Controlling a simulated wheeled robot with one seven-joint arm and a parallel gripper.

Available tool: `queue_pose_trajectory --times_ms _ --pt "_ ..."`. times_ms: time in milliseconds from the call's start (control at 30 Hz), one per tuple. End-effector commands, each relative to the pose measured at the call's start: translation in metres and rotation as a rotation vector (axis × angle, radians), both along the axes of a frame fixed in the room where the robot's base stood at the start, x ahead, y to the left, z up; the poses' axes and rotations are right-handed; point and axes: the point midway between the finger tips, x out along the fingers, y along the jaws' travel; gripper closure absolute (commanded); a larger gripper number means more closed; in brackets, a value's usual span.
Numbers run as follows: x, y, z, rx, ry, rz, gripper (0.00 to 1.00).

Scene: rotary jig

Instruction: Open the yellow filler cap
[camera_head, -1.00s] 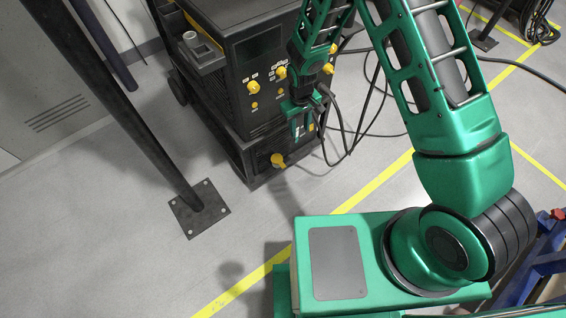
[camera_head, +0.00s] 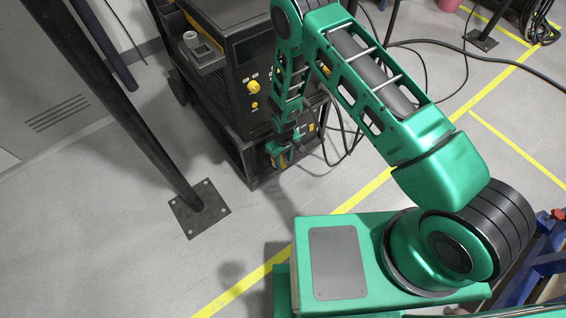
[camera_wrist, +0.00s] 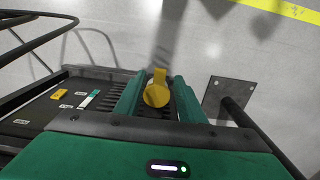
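The yellow filler cap (camera_wrist: 156,93) shows in the wrist view, a round cap with a raised tab, between my gripper's two green fingers (camera_wrist: 158,95). The fingers stand apart on either side of it, and a narrow gap shows on the right. I cannot tell whether the left finger touches it. In the head view my gripper (camera_head: 279,155) is low at the front of the black machine (camera_head: 217,98), and the cap is mostly hidden behind it.
Yellow knobs (camera_head: 253,86) sit higher on the machine's front. A dark post with a floor plate (camera_head: 200,209) stands left of my gripper. Cables (camera_head: 340,140) hang on the machine's right side. The grey floor (camera_head: 260,210) in front is clear.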

Motion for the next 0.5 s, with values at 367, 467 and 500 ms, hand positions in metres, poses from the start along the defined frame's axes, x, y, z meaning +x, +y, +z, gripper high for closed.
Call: queue_pose_trajectory --times_ms 367,467,500 --pt "0.0 0.0 -0.023 0.001 0.001 0.0 0.64" --pt "0.0 0.0 -0.023 0.001 0.0 0.0 0.64" --pt "0.0 0.0 -0.023 0.001 0.0 0.0 0.64"
